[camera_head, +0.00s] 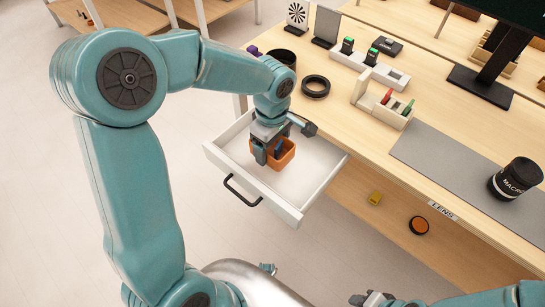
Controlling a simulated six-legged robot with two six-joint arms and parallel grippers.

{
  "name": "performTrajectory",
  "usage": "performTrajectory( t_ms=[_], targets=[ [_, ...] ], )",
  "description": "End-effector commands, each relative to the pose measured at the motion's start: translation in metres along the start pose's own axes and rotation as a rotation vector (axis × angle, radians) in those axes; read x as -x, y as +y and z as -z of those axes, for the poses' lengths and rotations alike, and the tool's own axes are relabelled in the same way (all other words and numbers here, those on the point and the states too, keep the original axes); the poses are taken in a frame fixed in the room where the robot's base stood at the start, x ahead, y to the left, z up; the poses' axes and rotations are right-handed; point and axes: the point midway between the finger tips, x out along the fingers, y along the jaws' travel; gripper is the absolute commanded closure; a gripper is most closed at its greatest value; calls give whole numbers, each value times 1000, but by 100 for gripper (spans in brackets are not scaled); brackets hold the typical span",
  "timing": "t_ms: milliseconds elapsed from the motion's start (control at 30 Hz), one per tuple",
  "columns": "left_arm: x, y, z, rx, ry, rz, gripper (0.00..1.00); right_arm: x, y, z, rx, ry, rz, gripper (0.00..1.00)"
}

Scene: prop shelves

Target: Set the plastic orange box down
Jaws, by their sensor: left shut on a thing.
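The plastic orange box (287,157) is a small open-topped box. My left gripper (270,153) points down and is shut on it, with one finger inside or against its near wall. The box is over the open white drawer (313,192), near the middle of its floor. I cannot tell whether the box touches the drawer floor. My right gripper (374,299) shows only in part at the bottom edge, and its fingers are unclear.
The drawer has a black handle (240,192) and bare floor around the box. The wooden desk (440,110) holds a black ring (316,86), a card holder (383,103), a grey mat (450,160) and a black lens (515,179). An orange-faced disc (419,225) lies on a lower shelf.

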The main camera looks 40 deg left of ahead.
Motion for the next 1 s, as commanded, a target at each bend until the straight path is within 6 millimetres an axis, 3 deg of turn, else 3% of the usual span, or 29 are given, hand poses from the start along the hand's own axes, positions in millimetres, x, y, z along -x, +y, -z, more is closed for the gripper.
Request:
performTrajectory(
  t_ms=[333,767,800,833,1000],
  targets=[
    [-46,0,0,-2,0,2,52,-7,2,0,0,0,0,63],
    [-53,0,0,-2,0,-1,52,-12,4,0,0,0,0,63],
    [-51,0,0,-2,0,-1,12,-10,4,0,0,0,0,63],
    [-51,0,0,-2,0,-1,2,-10,4,0,0,0,0,63],
    [-51,0,0,-2,0,-1,0,-10,4,0,0,0,0,63]
  ],
)
